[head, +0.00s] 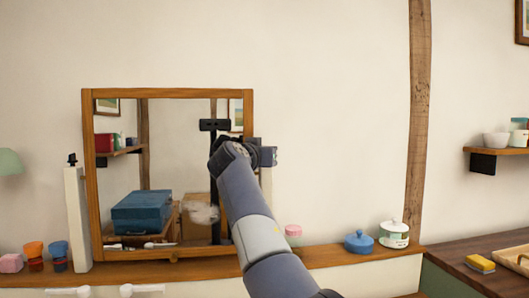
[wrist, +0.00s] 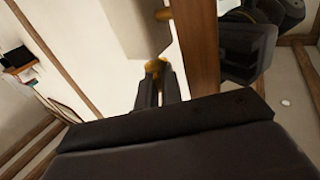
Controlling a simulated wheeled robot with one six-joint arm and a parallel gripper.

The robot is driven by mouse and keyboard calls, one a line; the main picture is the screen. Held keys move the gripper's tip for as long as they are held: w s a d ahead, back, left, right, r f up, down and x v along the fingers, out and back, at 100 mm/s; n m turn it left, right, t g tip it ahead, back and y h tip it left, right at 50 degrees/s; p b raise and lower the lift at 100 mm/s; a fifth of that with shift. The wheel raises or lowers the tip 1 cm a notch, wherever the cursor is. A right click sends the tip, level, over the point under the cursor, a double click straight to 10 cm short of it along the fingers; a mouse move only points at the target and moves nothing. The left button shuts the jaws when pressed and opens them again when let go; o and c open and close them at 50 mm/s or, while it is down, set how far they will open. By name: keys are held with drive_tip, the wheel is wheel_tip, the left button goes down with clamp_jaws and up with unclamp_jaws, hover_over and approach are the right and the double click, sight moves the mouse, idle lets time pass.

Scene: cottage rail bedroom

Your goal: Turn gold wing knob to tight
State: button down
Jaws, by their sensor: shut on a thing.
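The gold wing knob (wrist: 155,67) shows in the wrist view at the tips of my gripper's fingers (wrist: 158,82). My gripper is shut on it. It is beside the pale post (wrist: 128,22) that stands next to the mirror's wooden frame (wrist: 197,60). A second small gold piece (wrist: 162,15) shows higher up, between post and frame. In the head view my gripper (head: 267,156) is at the right side of the framed mirror (head: 248,112), at the top of the right post (head: 266,190). My arm hides the gold knob there, and its wing angle cannot be told.
The mirror stands on a wooden ledge (head: 335,258) and reflects my arm. The left post (head: 76,215) has a dark knob (head: 72,159). A pink jar (head: 293,231), blue pot (head: 359,241) and white canister (head: 394,234) stand right. Orange (head: 33,250) and blue (head: 58,250) cups stand left.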

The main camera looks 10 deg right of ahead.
drive_tip(key=shift+f, duration=0.15)
idle(0.3)
drive_tip(key=c, duration=1.6)
unclamp_jaws()
drive_tip(key=shift+s, duration=0.1)
drive_tip(key=shift+r, duration=0.2)
drive_tip(key=shift+s, duration=0.1)
